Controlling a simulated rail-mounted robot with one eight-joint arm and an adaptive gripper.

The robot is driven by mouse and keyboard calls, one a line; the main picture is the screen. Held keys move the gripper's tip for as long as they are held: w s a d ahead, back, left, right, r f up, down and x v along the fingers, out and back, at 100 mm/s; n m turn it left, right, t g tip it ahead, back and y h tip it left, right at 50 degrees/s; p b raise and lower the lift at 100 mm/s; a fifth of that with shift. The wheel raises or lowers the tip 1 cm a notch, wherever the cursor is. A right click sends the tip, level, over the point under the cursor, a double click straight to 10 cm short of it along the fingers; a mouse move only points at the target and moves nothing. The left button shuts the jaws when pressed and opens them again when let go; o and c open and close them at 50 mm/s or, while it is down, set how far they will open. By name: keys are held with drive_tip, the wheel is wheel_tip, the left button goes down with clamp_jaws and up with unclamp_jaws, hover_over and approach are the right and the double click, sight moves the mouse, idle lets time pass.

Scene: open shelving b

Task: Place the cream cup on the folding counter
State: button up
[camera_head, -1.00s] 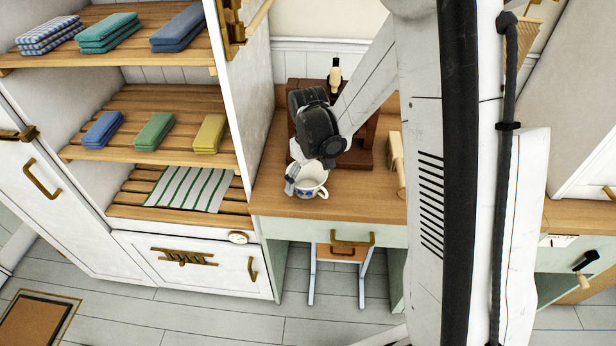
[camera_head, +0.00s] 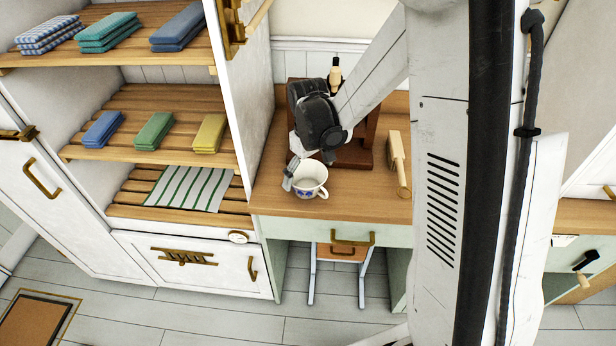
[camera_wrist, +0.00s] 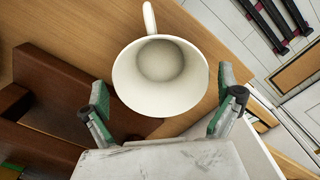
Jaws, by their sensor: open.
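The cream cup (camera_head: 312,191) stands upright on a wooden counter (camera_head: 361,207), with blue marks on its outside. In the wrist view the cup (camera_wrist: 160,72) shows its empty inside, with its handle pointing away from my gripper. My gripper (camera_wrist: 161,98) is open, with one green-padded finger on each side of the cup's near rim. In the head view my gripper (camera_head: 292,174) is at the cup's left side; its far finger is hidden. I cannot tell whether a finger touches the cup.
A dark brown wooden stand (camera_head: 357,153) is behind the cup. A light wooden block with a handle (camera_head: 397,158) is to the right. Shelves with folded cloths (camera_head: 154,131) stand to the left, beyond a white upright panel (camera_head: 247,80). The counter's front right is clear.

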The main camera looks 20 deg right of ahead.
wheel_tip(320, 180, up, 10)
drive_tip(key=s+r+m+t, duration=0.2)
drive_tip(key=s+r, duration=0.3)
drive_tip(key=s, duration=0.5)
drive_tip(key=s+r+m+t, duration=0.2)
drive_tip(key=s+r+t, duration=0.3)
drive_tip(key=s, duration=0.5)
drive_tip(key=shift+s, duration=0.3)
drive_tip(key=shift+a, duration=0.1)
wheel_tip(320, 180, down, 6)
drive_tip(key=b, duration=0.6)
drive_tip(key=shift+f+b, duration=0.15)
drive_tip(key=shift+b, duration=0.25)
